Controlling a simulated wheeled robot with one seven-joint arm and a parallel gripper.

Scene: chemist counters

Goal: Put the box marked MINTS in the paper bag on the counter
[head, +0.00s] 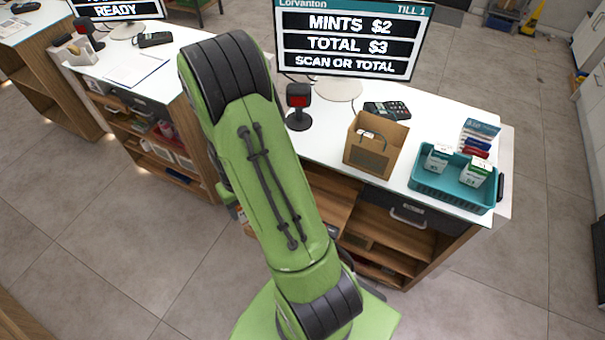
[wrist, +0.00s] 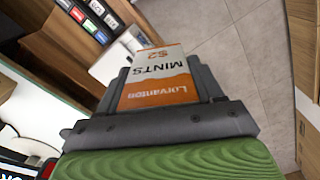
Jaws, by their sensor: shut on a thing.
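The box marked MINTS (wrist: 158,80), orange, white and grey with "$2" and "Lorvanton" on it, is between the fingers of my gripper (wrist: 162,72) in the wrist view. The gripper is shut on it. In the head view my green arm hides the gripper and the box. The brown paper bag (head: 372,158) stands upright with its top open on the white counter (head: 330,149), right of my arm. Something pale shows at its mouth; I cannot tell what it is.
A teal basket (head: 450,191) with two white boxes stands right of the bag. A card reader (head: 387,110), a red-faced scanner (head: 298,106) and the till screen (head: 350,40), reading "MINTS $2" and "TOTAL $3", are behind. Small packs (head: 478,138) stand at the back right.

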